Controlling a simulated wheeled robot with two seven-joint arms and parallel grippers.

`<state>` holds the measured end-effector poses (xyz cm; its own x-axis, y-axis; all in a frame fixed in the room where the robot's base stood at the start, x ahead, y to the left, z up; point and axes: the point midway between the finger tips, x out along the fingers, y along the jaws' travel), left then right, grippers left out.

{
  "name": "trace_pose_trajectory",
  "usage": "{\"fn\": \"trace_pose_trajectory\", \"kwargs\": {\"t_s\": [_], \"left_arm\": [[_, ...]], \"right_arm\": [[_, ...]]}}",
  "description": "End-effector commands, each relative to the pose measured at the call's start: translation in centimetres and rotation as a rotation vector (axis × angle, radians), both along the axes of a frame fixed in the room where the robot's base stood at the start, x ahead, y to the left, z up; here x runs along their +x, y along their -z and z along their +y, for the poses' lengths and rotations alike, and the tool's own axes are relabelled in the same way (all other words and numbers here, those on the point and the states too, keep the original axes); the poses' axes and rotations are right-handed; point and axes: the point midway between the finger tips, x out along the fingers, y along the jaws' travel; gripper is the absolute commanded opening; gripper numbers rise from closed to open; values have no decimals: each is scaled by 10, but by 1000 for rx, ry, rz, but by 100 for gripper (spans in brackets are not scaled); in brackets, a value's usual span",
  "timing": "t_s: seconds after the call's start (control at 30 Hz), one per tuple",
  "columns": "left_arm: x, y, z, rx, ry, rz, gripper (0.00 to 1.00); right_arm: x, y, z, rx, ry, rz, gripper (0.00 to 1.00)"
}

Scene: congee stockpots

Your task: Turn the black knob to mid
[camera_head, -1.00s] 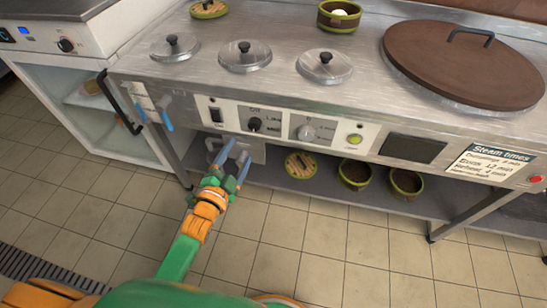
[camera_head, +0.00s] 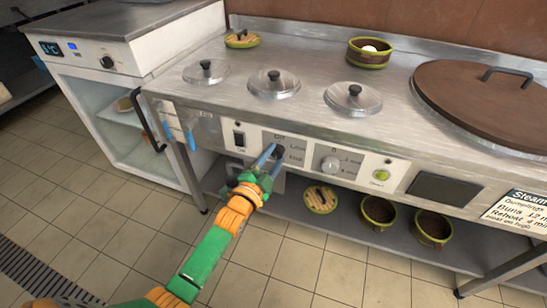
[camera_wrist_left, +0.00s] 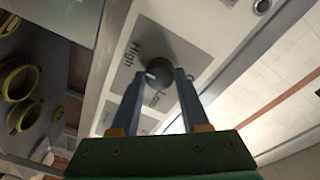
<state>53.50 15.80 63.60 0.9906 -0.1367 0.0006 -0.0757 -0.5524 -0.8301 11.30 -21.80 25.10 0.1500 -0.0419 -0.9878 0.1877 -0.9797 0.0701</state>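The black knob (camera_head: 280,151) sits on a grey label plate on the steamer's front panel. In the left wrist view the knob (camera_wrist_left: 161,72) shows beyond and between my fingertips, with a white mark on its left side and the words "High" and "Low" nearby. My left gripper (camera_head: 270,157) is in front of the knob, its two blue fingers apart. In the left wrist view my left gripper (camera_wrist_left: 158,76) has one finger on either side of the knob; whether they touch it I cannot tell. My right gripper is out of view.
A grey knob (camera_head: 331,164) and a green button (camera_head: 381,175) are to the right, and a black rocker switch (camera_head: 239,139) to the left. The lower shelf (camera_head: 290,206) holds a lid and two baskets.

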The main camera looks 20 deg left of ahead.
Motion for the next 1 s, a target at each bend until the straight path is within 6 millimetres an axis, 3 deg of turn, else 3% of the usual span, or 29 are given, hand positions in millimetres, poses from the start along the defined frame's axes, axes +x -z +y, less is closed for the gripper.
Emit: {"fn": "trace_pose_trajectory", "kwargs": {"t_s": [0.07, 0.47, 1.0], "left_arm": [[0, 0, 0, 0, 0, 0, 0], [0, 1, 0, -80, 0, 5, 0], [0, 3, 0, -551, -1, 23, 0]], "right_arm": [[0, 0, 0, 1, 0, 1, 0], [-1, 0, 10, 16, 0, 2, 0], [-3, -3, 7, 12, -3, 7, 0]]}}
